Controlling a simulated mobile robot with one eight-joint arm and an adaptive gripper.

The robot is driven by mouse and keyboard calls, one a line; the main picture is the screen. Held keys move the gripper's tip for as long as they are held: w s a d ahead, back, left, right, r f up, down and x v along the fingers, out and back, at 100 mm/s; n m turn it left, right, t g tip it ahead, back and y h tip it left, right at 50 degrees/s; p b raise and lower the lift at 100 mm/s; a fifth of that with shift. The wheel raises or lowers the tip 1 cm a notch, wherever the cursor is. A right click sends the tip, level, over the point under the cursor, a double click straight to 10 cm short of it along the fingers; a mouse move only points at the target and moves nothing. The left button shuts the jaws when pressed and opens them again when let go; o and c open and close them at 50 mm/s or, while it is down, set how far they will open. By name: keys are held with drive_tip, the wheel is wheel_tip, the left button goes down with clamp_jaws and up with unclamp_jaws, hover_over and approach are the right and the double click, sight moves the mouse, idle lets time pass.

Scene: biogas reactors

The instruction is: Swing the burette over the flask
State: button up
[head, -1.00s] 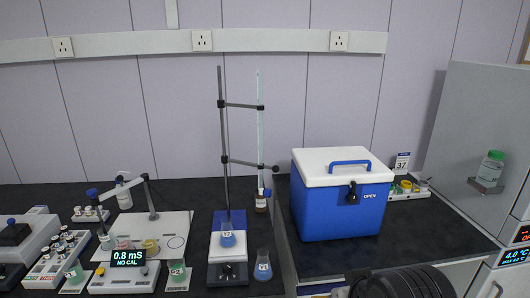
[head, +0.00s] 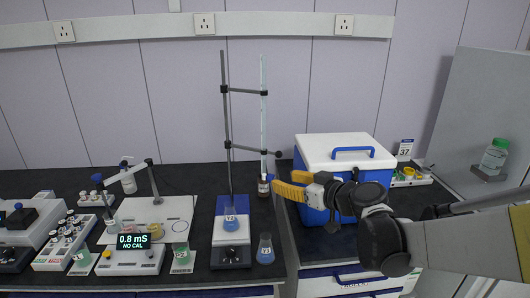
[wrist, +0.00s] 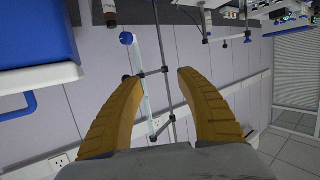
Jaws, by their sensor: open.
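The burette (head: 263,105) is a clear upright tube clamped on a dark stand rod (head: 226,120) by two arms, with a blue tap at its lower end. It hangs to the right of the rod. My gripper (head: 284,183) is open and empty, just right of and near the burette's lower end. In the wrist view the burette (wrist: 142,85) and rod (wrist: 165,85) show between and beyond the yellow fingers (wrist: 155,105).
A second flask (head: 265,249) stands right of the stirrer. A brown bottle (head: 263,187) stands behind the burette's lower end. A blue cool box (head: 334,205) stands behind my gripper. A conductivity meter (head: 132,258) and vial racks (head: 62,243) fill the left.

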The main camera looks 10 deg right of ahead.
sight(281, 156)
drive_tip(key=w+d+t, duration=0.3)
drive_tip(key=w+d, duration=0.2)
drive_tip(key=w, duration=0.2)
drive_tip(key=shift+n+t, duration=0.3)
drive_tip(key=shift+n, duration=0.1)
drive_tip(key=b+x, duration=0.2)
drive_tip(key=x, duration=0.8)
drive_tip(key=shift+w+a+f, duration=0.15)
drive_tip(key=shift+w+a, duration=0.05)
drive_tip(key=shift+c, duration=0.5)
clamp_jaws()
